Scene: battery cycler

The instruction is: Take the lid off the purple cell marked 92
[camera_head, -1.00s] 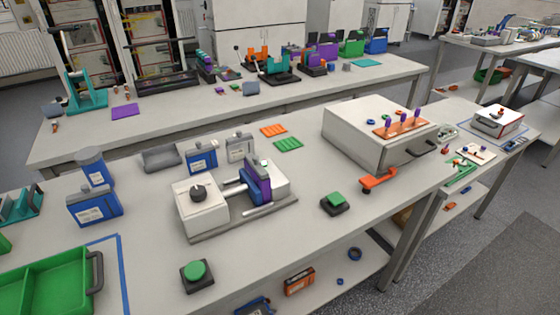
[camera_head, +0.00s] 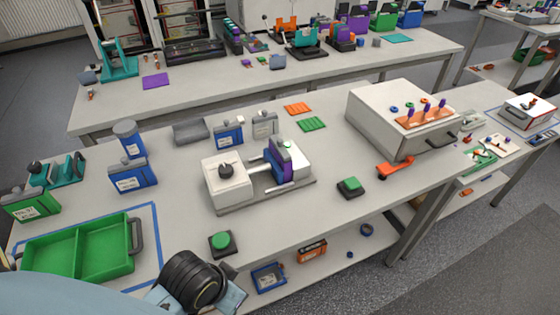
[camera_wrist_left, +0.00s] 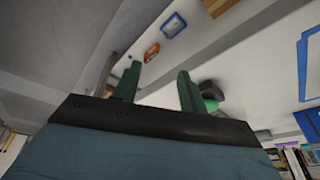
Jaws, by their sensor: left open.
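A purple block-shaped cell (camera_head: 279,160) stands upright in a white and grey bench device (camera_head: 228,183), which has a black knob and metal rods. Its marking is too small to read, so I cannot tell if it is the one marked 92. My left arm enters at the bottom left of the head view, but its fingertips do not show there. In the left wrist view my left gripper (camera_wrist_left: 158,70) has two green fingers apart with nothing between them. My right gripper is not in view.
A green divided tray (camera_head: 80,251) sits front left. Blue labelled cells (camera_head: 131,176) stand behind it. A green button box (camera_head: 222,243) is near the front edge, another (camera_head: 351,187) right of the device. A large white box (camera_head: 383,129) stands right.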

